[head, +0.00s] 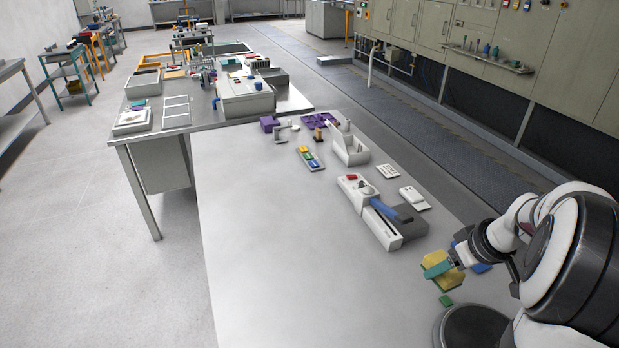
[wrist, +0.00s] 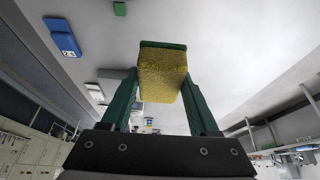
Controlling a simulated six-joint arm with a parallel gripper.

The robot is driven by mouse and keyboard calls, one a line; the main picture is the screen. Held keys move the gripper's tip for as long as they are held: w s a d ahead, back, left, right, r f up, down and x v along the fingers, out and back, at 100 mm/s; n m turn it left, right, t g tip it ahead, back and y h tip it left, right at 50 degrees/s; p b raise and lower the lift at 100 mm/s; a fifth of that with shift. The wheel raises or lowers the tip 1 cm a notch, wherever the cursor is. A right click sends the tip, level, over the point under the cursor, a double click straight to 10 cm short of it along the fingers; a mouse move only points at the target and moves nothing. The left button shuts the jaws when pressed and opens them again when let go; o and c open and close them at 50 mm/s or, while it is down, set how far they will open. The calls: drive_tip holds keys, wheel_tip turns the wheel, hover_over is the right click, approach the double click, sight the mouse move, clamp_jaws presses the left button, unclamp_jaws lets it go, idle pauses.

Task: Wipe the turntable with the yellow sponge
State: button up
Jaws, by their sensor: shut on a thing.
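The yellow sponge (head: 449,280) is between the green fingers of my gripper (head: 440,269), near the right edge of the white table. In the wrist view the sponge (wrist: 163,80) sits between the two fingertips of my gripper (wrist: 160,74), with a dark green strip along its far edge. My gripper is shut on it. Whether the sponge touches the table surface cannot be told. I cannot make out a turntable for certain in either view.
A small green block (head: 446,300) and a blue block (head: 480,267) lie close to my gripper. A white-grey device with a blue lever (head: 383,209) stands farther back. The left and front of the white table (head: 265,270) are clear.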

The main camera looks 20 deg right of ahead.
drive_tip(key=s+d+f, duration=0.4)
drive_tip(key=s+d, duration=0.3)
drive_tip(key=s, duration=0.1)
drive_tip(key=s+d+f, duration=0.4)
drive_tip(key=s+d, duration=0.2)
drive_tip(key=s, duration=0.3)
drive_tip(key=shift+w+f, duration=0.15)
drive_tip(key=shift+f, duration=3.05)
drive_tip(key=shift+w+f, duration=0.1)
drive_tip(key=shift+f, duration=0.55)
drive_tip(key=shift+w+r, duration=0.25)
drive_tip(key=shift+w, duration=0.15)
drive_tip(key=shift+c, duration=0.7)
drive_tip(key=shift+w+f, duration=0.15)
drive_tip(key=shift+w, duration=1.35)
drive_tip(key=shift+s, duration=2.05)
wheel_tip(320, 180, up, 8)
